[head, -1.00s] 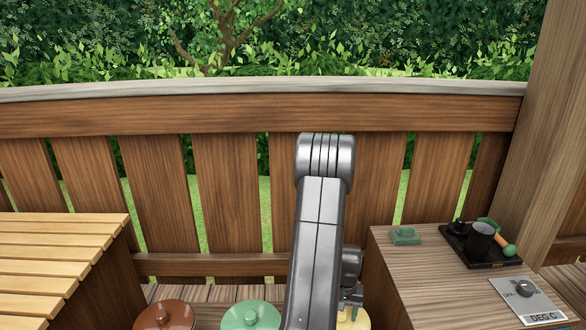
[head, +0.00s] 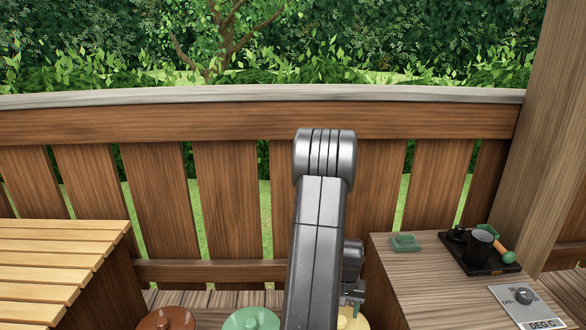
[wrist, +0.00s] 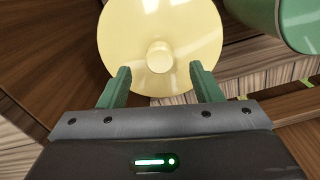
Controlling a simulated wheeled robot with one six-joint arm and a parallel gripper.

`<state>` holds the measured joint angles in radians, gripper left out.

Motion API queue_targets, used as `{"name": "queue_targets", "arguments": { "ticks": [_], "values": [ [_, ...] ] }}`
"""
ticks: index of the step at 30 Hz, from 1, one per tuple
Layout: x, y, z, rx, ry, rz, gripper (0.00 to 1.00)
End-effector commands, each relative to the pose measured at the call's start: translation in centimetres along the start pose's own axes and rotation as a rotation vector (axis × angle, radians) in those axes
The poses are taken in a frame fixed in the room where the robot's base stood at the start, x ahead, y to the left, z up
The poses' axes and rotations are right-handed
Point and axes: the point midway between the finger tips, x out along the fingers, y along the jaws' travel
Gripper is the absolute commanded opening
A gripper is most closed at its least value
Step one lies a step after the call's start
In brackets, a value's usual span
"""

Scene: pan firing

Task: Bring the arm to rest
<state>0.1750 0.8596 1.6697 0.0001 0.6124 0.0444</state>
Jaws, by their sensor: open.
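My gripper (wrist: 160,85) shows in the wrist view with its two green fingers apart and nothing between them. A pale yellow round lid with a knob (wrist: 160,25) lies beyond the fingertips, its knob between and past them. I cannot tell the exact gap between the gripper and the lid. In the head view my grey arm stands folded in the middle, and its end hangs low at the right, in front of the yellow lid (head: 352,318), which is mostly hidden.
A green lid (head: 250,318) and a brown lid (head: 166,319) sit left of my arm. A slatted bench (head: 60,250) is at the left. At the right, a wooden counter (head: 420,275) bears a black tray (head: 490,268) with a dark cup, a green block (head: 405,243) and a dial panel (head: 527,300).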

Motion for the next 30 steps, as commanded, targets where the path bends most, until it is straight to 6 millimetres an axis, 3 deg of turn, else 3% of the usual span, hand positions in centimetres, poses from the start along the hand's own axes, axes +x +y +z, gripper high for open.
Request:
{"name": "queue_targets", "arguments": {
  "ticks": [1, 13, 15, 30],
  "values": [
    [-1.5, 0.0, -0.1, 0.0, 0.004, 0.0, 0.59],
    [-9.5, 0.0, -0.1, 0.0, 0.004, 0.0, 0.59],
    [-6.5, 0.0, 0.1, 0.0, -0.006, 0.0, 0.59],
    [3.5, 0.0, 0.1, 0.0, -0.004, 0.0, 0.59]
  ]
}}
